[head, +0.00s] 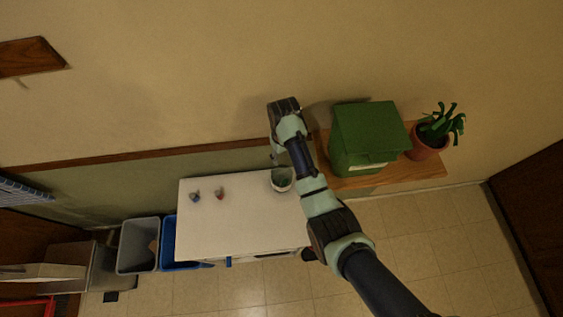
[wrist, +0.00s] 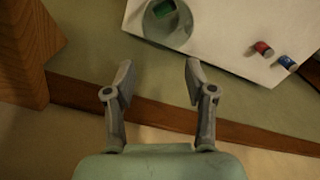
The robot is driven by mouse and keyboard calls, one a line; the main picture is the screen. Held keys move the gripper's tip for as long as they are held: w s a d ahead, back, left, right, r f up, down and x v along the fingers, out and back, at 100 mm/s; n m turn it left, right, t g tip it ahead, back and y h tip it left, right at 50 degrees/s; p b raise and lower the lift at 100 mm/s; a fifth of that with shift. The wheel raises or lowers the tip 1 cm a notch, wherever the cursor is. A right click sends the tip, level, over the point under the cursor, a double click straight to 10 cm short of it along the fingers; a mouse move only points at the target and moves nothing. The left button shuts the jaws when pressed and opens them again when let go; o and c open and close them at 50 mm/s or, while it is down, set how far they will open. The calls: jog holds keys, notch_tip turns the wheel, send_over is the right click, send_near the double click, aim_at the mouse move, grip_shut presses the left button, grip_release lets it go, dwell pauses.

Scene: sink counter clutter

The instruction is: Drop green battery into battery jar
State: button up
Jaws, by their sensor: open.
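The battery jar (head: 283,186) is a round pale container at the right end of the white counter top. It also shows at the top of the wrist view (wrist: 176,32). Inside it lies a green block-like item (wrist: 164,8), which looks like the green battery; its finer details are too small to tell. My gripper (wrist: 158,78) is open, with nothing between its fingers. In the wrist view the fingers point toward the jar and stay apart from it. In the head view my arm reaches above and behind the jar, near the wall, and the fingers are hard to make out.
A red battery (wrist: 263,48) and a blue battery (wrist: 287,62) stand on the white counter (head: 240,235), left of the jar in the head view. A green box (head: 368,135) and a potted plant (head: 428,145) sit on a wooden shelf at right. Bins (head: 138,245) stand at left.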

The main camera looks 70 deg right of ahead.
notch_tip(320, 180, up, 7)
jog(key=shift+f, duration=0.1)
dwell(0.7)
